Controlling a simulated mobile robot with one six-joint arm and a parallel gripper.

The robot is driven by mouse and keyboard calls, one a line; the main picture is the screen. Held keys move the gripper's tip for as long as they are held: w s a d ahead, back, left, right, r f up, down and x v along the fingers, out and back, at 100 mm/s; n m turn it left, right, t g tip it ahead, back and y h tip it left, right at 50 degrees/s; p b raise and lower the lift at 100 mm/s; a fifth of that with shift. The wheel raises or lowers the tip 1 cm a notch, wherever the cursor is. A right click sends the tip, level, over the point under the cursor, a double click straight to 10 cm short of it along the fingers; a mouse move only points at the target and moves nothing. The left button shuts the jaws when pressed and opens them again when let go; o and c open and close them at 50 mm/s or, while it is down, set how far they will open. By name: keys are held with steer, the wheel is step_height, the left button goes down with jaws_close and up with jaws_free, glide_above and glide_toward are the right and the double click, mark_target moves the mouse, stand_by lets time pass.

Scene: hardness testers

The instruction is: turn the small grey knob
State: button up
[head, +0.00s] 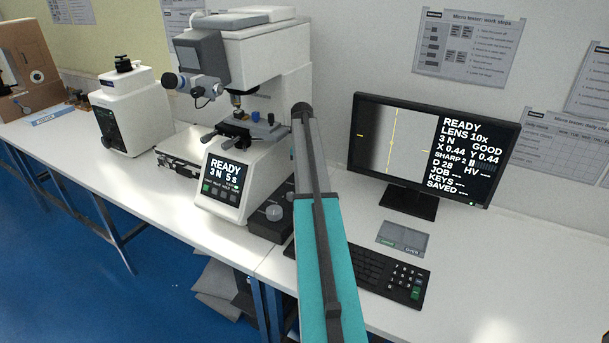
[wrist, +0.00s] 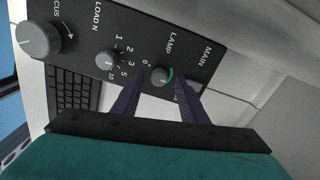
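The dark control box (wrist: 85,40) fills the upper part of the wrist view. Its small grey knob (wrist: 160,77) marked LAMP has a green arc beside it. My gripper (wrist: 161,80) is open, with one dark finger on each side of this knob; a gap seems to show on both sides, and I cannot tell any contact. Another grey knob (wrist: 105,59), marked LOAD N with figures around it, is left of the fingers. A larger grey knob (wrist: 38,40) is at far left. In the head view my arm covers the gripper and small knobs; the large knob (head: 274,213) shows.
The hardness tester (head: 240,100) with its lit panel (head: 224,175) stands behind the box. A keyboard (head: 385,275) lies close on the right, with a monitor (head: 430,145) behind it. A second white instrument (head: 130,110) is at left. The bench's right front is clear.

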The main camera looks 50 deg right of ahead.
steer(key=shift+f, duration=0.55)
jaws_close()
steer(key=shift+w+d+r, duration=0.1)
steer(key=shift+d, duration=0.2)
steer(key=shift+a, duration=0.15)
steer(key=shift+n, duration=0.3)
